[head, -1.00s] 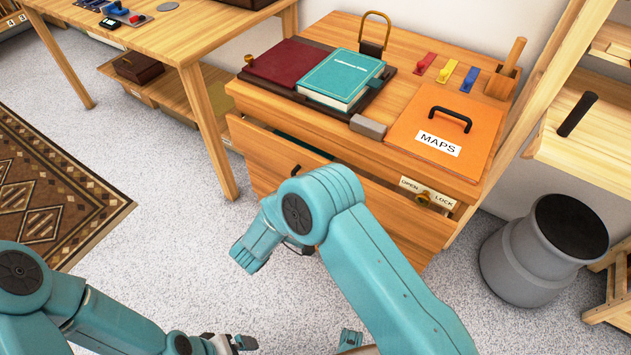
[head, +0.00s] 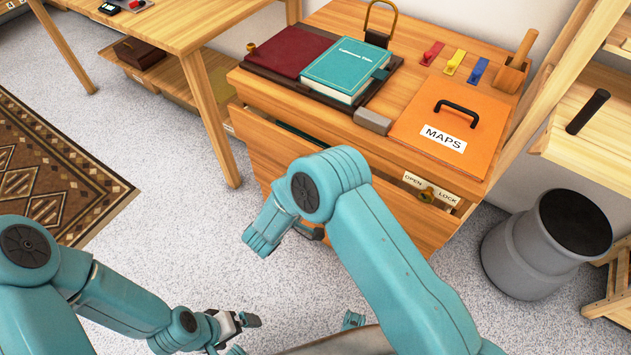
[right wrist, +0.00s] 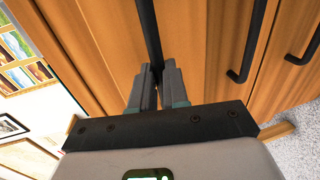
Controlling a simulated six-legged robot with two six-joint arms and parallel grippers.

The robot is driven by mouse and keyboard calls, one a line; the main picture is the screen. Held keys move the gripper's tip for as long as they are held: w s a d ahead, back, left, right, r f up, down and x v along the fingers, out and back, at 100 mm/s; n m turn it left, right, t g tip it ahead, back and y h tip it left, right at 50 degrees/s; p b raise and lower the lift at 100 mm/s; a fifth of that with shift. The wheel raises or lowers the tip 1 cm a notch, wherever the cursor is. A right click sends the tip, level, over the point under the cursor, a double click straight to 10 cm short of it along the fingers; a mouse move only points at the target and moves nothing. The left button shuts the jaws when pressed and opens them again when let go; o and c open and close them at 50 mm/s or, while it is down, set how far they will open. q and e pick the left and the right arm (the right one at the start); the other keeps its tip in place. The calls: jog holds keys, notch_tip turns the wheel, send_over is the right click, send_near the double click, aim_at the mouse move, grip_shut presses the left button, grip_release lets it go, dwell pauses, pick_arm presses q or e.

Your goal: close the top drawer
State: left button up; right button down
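The top drawer (head: 268,139) of the wooden cabinet stands partly open; a dark gap with something green inside shows behind its front. My right arm covers its right part in the head view. In the right wrist view, its black handle (right wrist: 149,35) runs between the fingertips of my right gripper (right wrist: 156,84), which look closed on it. The head view hides these fingers behind my arm. My left gripper (head: 246,334) is low at the front, over the floor, empty, with its fingers apart.
The cabinet top holds a teal book (head: 345,68), an orange MAPS folder (head: 480,115) and a grey block (head: 372,121). Lower handles (right wrist: 245,55) show beside the gripped one. A grey bin (head: 545,245) stands right; a table (head: 175,40) stands left. Floor before the cabinet is clear.

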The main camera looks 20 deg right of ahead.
jog(key=w+d+b, duration=0.2)
jog(key=shift+w+d+r, duration=0.1)
jog(key=shift+d+r, duration=0.05)
jog(key=shift+d, duration=0.2)
jog(key=c, duration=1.1)
grip_release()
jog(key=shift+w+d, duration=0.1)
jog(key=shift+c, duration=0.2)
jog(key=shift+f+b, duration=0.2)
jog(key=shift+b, duration=0.15)
